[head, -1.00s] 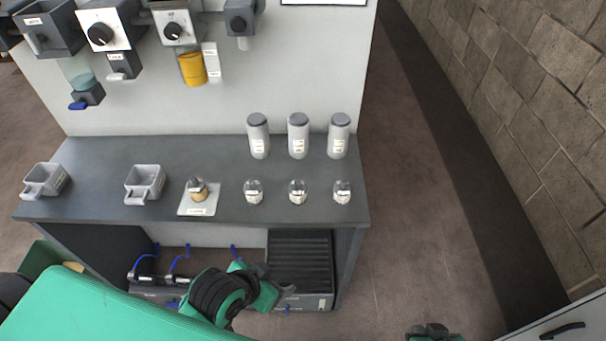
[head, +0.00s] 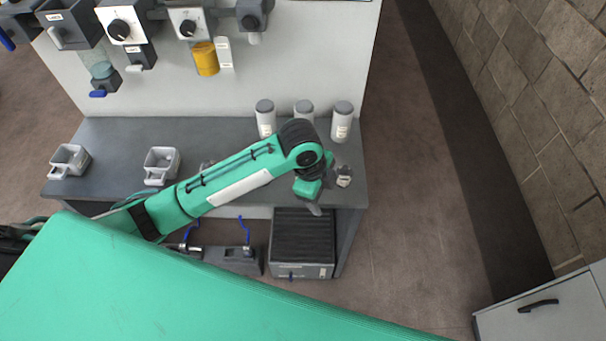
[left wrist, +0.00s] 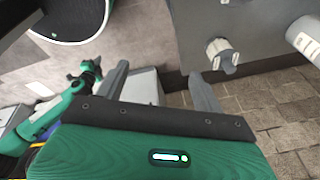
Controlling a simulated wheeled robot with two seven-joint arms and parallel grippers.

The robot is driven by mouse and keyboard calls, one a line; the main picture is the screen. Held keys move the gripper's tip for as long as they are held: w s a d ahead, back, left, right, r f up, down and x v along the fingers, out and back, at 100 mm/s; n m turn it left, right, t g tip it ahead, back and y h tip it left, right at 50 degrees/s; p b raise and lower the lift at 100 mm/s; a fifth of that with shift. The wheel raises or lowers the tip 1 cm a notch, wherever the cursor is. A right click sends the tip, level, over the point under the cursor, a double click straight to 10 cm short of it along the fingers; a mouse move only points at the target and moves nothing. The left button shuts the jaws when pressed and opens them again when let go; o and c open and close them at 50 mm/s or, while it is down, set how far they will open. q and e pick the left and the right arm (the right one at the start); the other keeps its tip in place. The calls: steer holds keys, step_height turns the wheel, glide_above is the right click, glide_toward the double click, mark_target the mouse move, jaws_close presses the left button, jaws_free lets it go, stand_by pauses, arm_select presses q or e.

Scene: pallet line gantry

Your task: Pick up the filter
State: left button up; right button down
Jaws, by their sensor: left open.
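A small pale, white-labelled piece (head: 344,176) stands near the counter's right front edge. It seems to be the one in the left wrist view (left wrist: 221,52), on the dark counter. I cannot read its label or tell whether it is the filter. My left gripper (head: 314,207) points down just in front of the counter edge, left of this piece. Its two fingers are apart and empty in the left wrist view (left wrist: 158,69), with the piece beyond the right finger. My left arm hides the other small pieces. Another green arm, apparently my right, shows with its end (left wrist: 90,72) small and unclear.
Grey-capped white canisters (head: 342,122) stand behind the piece. Two grey cups (head: 162,162) (head: 69,160) sit at the left. The counter (head: 115,135) has a back panel with dispensers (head: 205,58). A ribbed dark unit (head: 302,235) lies below.

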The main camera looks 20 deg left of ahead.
arm_select(q)
steer(key=w+a+r+m+g+y, duration=0.1)
steer(key=w+a+r+m+y, duration=0.25)
steer(key=w+a+r, duration=0.4)
steer(key=shift+m+h, duration=0.35)
steer(key=f, duration=0.3)
steer(key=w+f+p, duration=0.1)
steer(key=f, duration=0.6)
steer(key=shift+w+a+p, duration=0.25)
steer(key=shift+a+p, duration=0.05)
steer(key=shift+p, duration=0.05)
steer(key=f+p, duration=0.1)
steer(key=f, duration=0.1)
steer(key=f+p, duration=0.1)
steer(key=f, duration=0.1)
steer(key=shift+w+d, duration=0.2)
steer(key=shift+f, duration=0.7)
steer(key=c, duration=1.1)
arm_select(e)
steer(key=s+d+f, duration=0.1)
steer(key=s+f, duration=0.2)
steer(key=s, duration=0.4)
steer(key=s+d+f, duration=0.1)
steer(key=s+f, duration=0.2)
steer(key=s, duration=0.4)
steer(key=shift+d+f+g, duration=0.3)
steer(key=shift+f+g, duration=0.1)
arm_select(q)
steer(key=shift+r, duration=0.1)
